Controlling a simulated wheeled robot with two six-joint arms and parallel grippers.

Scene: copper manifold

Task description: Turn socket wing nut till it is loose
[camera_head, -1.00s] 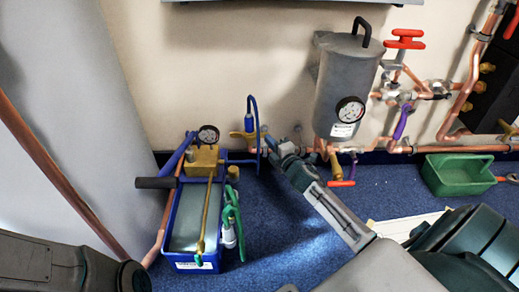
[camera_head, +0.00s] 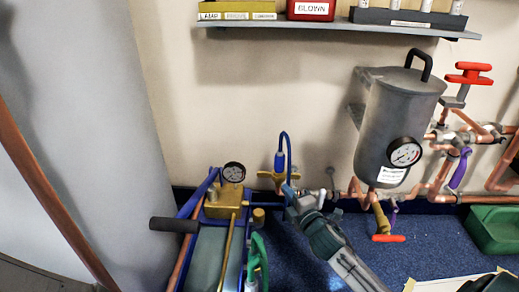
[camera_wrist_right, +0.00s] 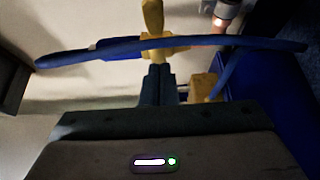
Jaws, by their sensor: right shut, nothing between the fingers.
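The brass socket wing nut (camera_head: 268,174) sits under the blue fitting (camera_head: 279,161) of a blue hose, by the wall pipe. In the right wrist view the brass piece (camera_wrist_right: 152,44) stands just beyond my fingertips, with the blue hose crossing in front of it. My right gripper (camera_head: 293,198) reaches in from the lower right and is just below and right of the wing nut. Its two fingers (camera_wrist_right: 158,70) are shut together with nothing between them. I cannot tell whether the tips touch the brass. My left gripper is not in view.
A blue pump tank with a brass block (camera_head: 225,203) and gauge (camera_head: 234,172) stands close on the left. A grey cylinder (camera_head: 398,120) with a gauge hangs at the right, among copper pipes. A shelf (camera_head: 330,26) is above. A green tray (camera_head: 495,230) is at the far right.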

